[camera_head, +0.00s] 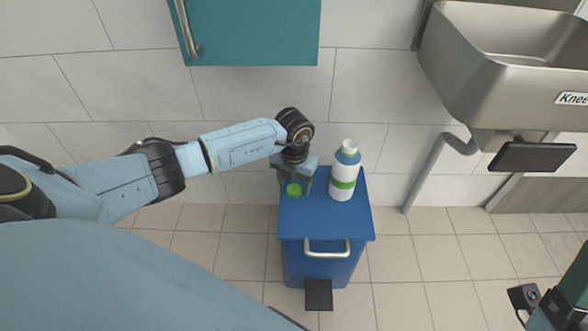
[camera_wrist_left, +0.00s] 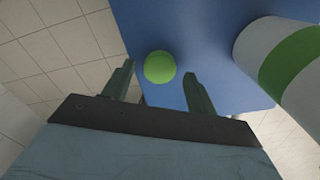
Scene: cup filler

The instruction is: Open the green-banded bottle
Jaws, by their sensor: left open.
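The green-banded bottle (camera_head: 342,178) is white with a blue shoulder and a white top. It stands upright on the blue lid of a bin, and its side with the green band also shows at the right of the left wrist view (camera_wrist_left: 292,62). A small round green piece, like a cap (camera_head: 294,189), lies on the lid left of the bottle; it also shows in the left wrist view (camera_wrist_left: 159,66). My left gripper (camera_head: 295,181) is open, its fingers pointing down on either side of the green piece (camera_wrist_left: 158,80). They appear apart from it. The gripper is left of the bottle and does not touch it.
The blue bin (camera_head: 325,222) has a metal handle and a black pedal (camera_head: 318,294) in front. A teal cabinet (camera_head: 255,30) hangs above it. A steel sink (camera_head: 500,75) is at upper right. Part of my right arm shows at lower right. The tiled floor around is clear.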

